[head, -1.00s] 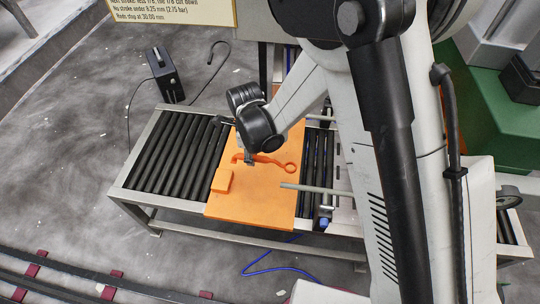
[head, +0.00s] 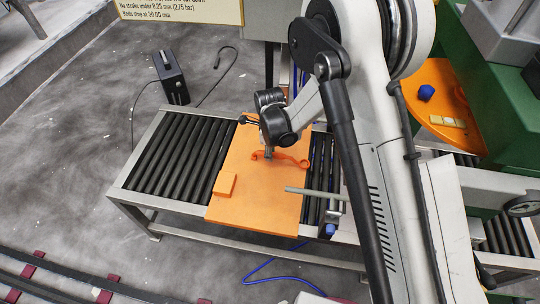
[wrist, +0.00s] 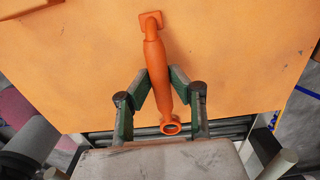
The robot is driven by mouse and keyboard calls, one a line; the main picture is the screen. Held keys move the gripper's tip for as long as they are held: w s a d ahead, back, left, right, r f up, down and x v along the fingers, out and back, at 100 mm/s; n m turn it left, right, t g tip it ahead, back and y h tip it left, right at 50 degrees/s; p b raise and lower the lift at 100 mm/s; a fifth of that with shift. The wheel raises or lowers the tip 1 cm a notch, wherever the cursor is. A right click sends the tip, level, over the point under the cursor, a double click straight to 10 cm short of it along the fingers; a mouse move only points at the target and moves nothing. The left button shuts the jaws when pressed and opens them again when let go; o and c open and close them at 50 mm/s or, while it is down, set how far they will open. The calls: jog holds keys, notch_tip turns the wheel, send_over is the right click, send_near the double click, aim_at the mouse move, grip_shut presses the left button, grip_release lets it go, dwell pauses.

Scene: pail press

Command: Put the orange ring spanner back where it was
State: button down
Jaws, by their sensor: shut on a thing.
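The orange ring spanner (head: 291,157) is over the orange board (head: 255,205). In the wrist view the spanner (wrist: 155,65) runs lengthwise between my fingers, with its round ring end near the bottom and a squarish end at the top. My gripper (head: 268,155) points down and is shut on the spanner's shaft; in the wrist view the green-padded fingers (wrist: 161,86) sit on either side of it. I cannot tell whether the spanner touches the board or hangs just above it.
The board lies on a roller conveyor (head: 150,160). A small orange block (head: 225,184) sits on its left part. A grey rod (head: 312,191) juts over its right edge. An orange round tray (head: 440,85) with a blue item (head: 426,92) stands at the right. The board's front is clear.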

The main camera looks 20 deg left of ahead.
jog(key=shift+f, duration=0.3)
jog(key=shift+f, duration=0.15)
jog(key=c, duration=1.6)
grip_release()
jog(key=shift+o, duration=0.2)
notch_tip(320, 180, up, 12)
jog(key=p, duration=0.3)
jog(key=shift+r+p, duration=0.25)
jog(key=shift+p, duration=0.15)
jog(key=shift+a, duration=0.15)
